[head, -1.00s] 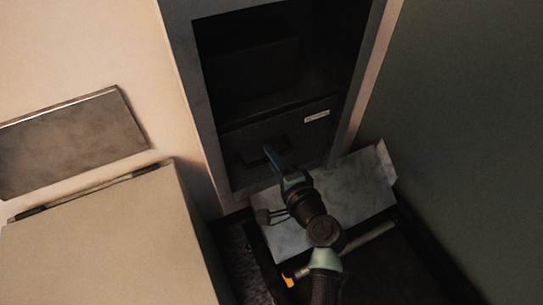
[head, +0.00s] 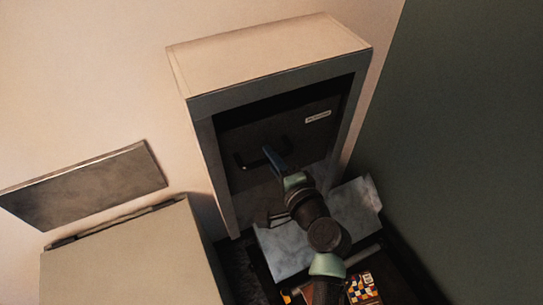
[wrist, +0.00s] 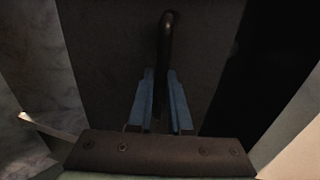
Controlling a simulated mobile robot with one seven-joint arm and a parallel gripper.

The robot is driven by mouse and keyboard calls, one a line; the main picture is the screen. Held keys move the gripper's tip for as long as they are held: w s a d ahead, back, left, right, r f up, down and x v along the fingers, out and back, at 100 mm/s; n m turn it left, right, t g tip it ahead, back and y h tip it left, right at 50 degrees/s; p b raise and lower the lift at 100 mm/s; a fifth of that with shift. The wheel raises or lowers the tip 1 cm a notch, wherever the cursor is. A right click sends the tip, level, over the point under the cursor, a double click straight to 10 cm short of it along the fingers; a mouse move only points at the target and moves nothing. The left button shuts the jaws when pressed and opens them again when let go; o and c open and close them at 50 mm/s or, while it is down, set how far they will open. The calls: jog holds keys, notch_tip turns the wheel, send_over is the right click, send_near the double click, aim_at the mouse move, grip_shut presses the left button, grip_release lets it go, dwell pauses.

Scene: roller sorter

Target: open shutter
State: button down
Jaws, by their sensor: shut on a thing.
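The shutter (head: 232,140) is a dark panel with a small white label, set in a grey-framed cabinet opening. It stands high in the opening, with a thin dark gap above it and a paler grey area below it. The fingers and wrist hide part of the handle and the panel.
A grey marbled slab (head: 285,246) lies below the cabinet, under my arm. A pale box (head: 125,255) stands at the left, below a grey wall panel (head: 85,186). A dark green wall (head: 455,150) bounds the right. A colourful patterned item (head: 362,288) lies at the bottom.

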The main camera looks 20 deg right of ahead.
jog(key=shift+w+r, duration=0.15)
jog(key=shift+r, duration=0.3)
jog(key=c, duration=0.8)
grip_release()
jog(key=shift+c, duration=0.2)
jog(key=shift+f, duration=0.1)
jog(key=v, duration=1.3)
